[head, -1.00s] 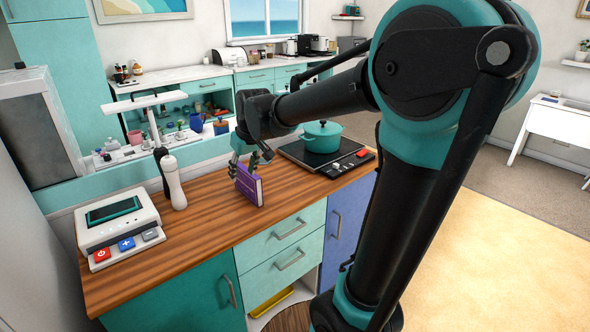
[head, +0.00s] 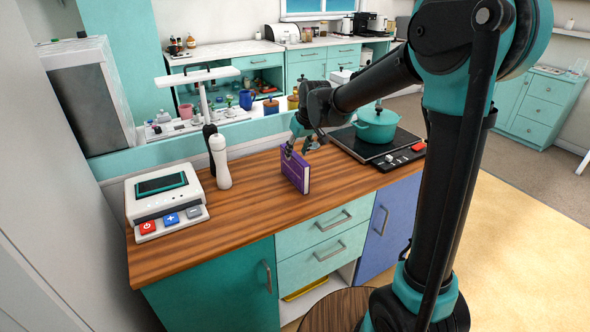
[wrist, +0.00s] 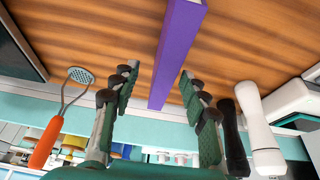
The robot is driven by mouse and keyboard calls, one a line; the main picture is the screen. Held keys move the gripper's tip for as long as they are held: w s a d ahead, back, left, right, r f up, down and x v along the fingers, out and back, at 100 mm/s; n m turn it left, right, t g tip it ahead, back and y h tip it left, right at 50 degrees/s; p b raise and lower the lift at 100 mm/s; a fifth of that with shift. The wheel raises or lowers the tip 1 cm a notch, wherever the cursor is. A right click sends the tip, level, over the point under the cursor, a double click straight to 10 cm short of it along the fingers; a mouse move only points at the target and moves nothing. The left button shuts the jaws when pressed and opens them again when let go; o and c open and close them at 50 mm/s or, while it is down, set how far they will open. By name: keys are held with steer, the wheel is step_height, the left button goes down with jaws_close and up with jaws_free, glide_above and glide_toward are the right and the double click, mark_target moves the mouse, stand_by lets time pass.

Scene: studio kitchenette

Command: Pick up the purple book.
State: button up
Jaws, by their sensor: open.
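The purple book (head: 296,171) stands upright on the wooden counter, with its cover facing the front in the head view. In the wrist view the book (wrist: 179,48) shows as a narrow purple edge running from the top toward the middle. My gripper (head: 300,146) is just above and behind the book in the head view. In the wrist view its two green-padded fingers (wrist: 160,98) are spread apart, one on each side of the line of the book's lower end. Whether the fingers touch the book is not clear.
A cooktop (head: 378,146) with a teal pot (head: 376,126) stands right of the book. A white shaker (head: 219,162), a dark one beside it and a white device (head: 164,201) stand to the left. An orange-handled utensil (wrist: 45,142) shows in the wrist view.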

mark_target(292, 163)
steer(key=x, duration=0.5)
steer(key=shift+s+a+f, duration=0.2)
steer(key=shift+a, duration=0.05)
steer(key=shift+w+a+f, duration=0.1)
steer(key=shift+w+f, duration=0.05)
steer(key=shift+f, duration=0.35)
steer(key=shift+f, duration=0.25)
jaws_close()
stand_by(0.4)
